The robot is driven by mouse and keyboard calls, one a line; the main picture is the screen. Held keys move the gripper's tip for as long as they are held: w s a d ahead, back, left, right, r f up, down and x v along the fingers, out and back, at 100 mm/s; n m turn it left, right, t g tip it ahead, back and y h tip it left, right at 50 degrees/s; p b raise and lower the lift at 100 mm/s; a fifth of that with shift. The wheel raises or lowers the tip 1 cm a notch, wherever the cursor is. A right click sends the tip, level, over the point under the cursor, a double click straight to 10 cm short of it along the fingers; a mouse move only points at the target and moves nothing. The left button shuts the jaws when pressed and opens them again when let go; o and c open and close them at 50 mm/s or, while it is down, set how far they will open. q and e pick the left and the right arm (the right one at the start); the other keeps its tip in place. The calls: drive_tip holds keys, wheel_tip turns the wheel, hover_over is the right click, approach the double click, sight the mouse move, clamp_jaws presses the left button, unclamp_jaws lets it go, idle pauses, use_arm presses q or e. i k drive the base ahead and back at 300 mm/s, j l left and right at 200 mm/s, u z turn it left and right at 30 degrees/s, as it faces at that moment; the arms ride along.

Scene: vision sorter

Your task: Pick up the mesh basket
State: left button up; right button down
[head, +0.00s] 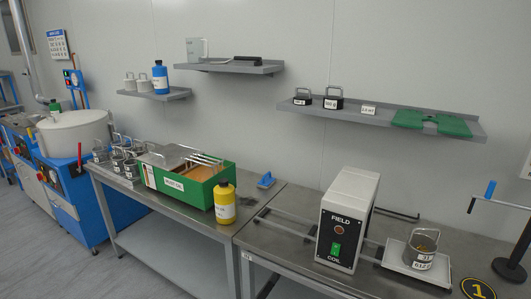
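A small grey metal basket (421,250) with an upright handle and a white label stands on a pale tray (399,260) at the right. It holds something brownish; I cannot make out its mesh. Several similar handled grey containers (118,160) stand at the left end of the left bench, also with labels. I cannot tell from their surfaces which are mesh. Neither of my grippers is in view.
The white and black field coil box (348,215) stands left of the tray. A black stand (509,268) with a blue-handled crank is on the right. A green box (206,190) and yellow bottle (225,203) occupy the left bench. Shelves (380,117) hang above.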

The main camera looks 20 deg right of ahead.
sight(422, 245)
drive_tip(key=z, duration=1.75)
drive_tip(key=i+j, duration=0.1)
